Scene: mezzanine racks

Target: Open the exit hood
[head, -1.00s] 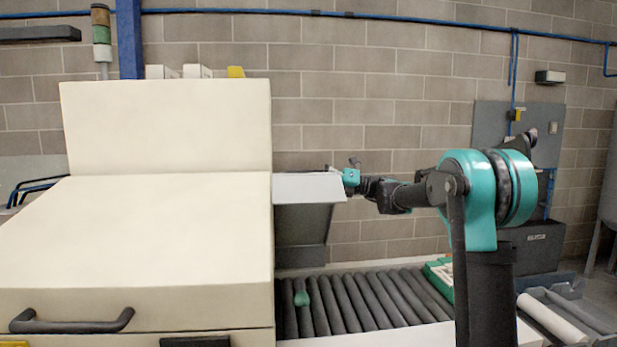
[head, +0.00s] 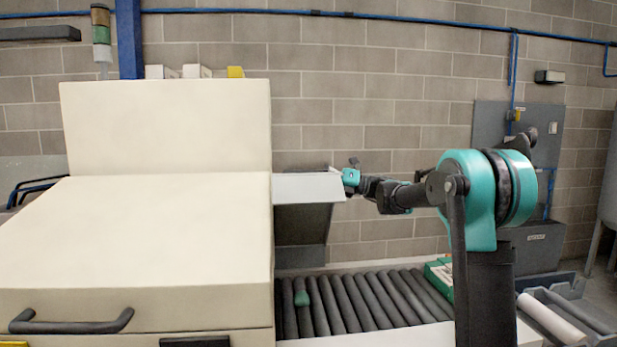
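The exit hood (head: 308,188) is a light grey panel on the right side of the large cream machine (head: 165,125), above the roller conveyor. It stands out from the machine, with a dark opening and dark flap (head: 300,225) beneath it. My gripper (head: 349,177), at the end of my teal and black arm, is at the hood's right edge and looks in contact with it. The gripper is small here and its fingers cannot be made out, so I cannot tell whether it is open or shut.
A roller conveyor (head: 365,300) runs right from under the hood, with a small green item (head: 301,298) on its rollers. A green and white box (head: 440,275) sits farther right. A black handle (head: 70,322) is on the machine's front. A brick wall (head: 400,60) stands behind.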

